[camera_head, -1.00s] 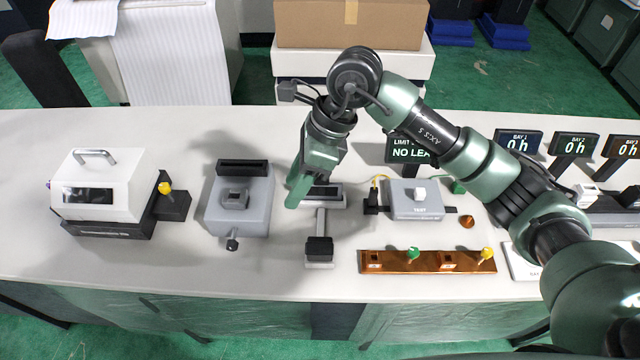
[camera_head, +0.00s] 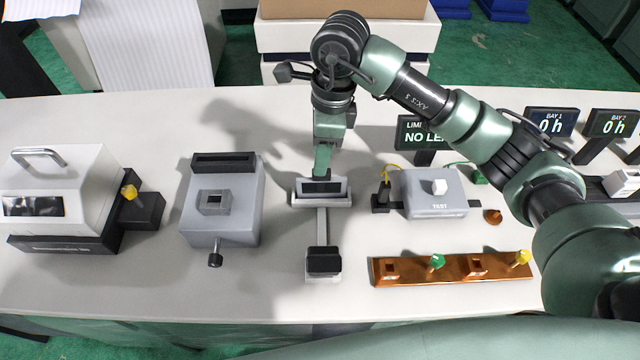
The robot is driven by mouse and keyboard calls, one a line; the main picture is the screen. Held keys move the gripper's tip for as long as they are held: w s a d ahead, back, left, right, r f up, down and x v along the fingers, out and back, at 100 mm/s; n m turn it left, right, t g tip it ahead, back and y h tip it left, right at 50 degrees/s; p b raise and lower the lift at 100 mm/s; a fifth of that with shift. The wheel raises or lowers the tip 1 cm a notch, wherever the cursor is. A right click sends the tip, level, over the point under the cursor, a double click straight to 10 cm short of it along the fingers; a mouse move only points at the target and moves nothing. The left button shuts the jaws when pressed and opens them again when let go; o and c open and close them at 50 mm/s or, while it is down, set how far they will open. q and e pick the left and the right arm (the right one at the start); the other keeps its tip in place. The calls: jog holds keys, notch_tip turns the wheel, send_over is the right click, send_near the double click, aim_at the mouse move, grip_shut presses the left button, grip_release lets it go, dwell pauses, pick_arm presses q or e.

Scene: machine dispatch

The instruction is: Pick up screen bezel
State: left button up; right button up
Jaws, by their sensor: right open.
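A small grey frame with a dark window, which looks like the screen bezel (camera_head: 338,186), sits upright on the crossbar of a grey T-shaped stand (camera_head: 322,226) in the middle of the bench. My right gripper (camera_head: 322,172) points down directly behind and above it, with its green fingers close to the bezel's upper edge. I cannot tell if they touch it. The gripper is open, and its far finger is hidden. My left gripper is not in view.
A grey fixture (camera_head: 225,200) stands left of the stand, and a white machine (camera_head: 85,180) is further left. A grey TEST box (camera_head: 432,205) is close on the right. A copper strip with plugs (camera_head: 450,268) lies in front of that box. Bay displays (camera_head: 551,122) stand at the back right.

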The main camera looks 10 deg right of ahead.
aim_at(321, 186)
jog(key=shift+s+f+p, duration=0.25)
jog(key=shift+f+p, duration=0.1)
jog(key=shift+f, duration=0.4)
jog(key=f, duration=0.1)
jog(key=f+p, duration=0.1)
jog(key=f, duration=0.2)
jog(key=shift+w+d+f+p, duration=0.1)
jog(key=shift+w+f+p, duration=0.2)
jog(key=shift+f, duration=0.1)
grip_shut()
dwell(0.5)
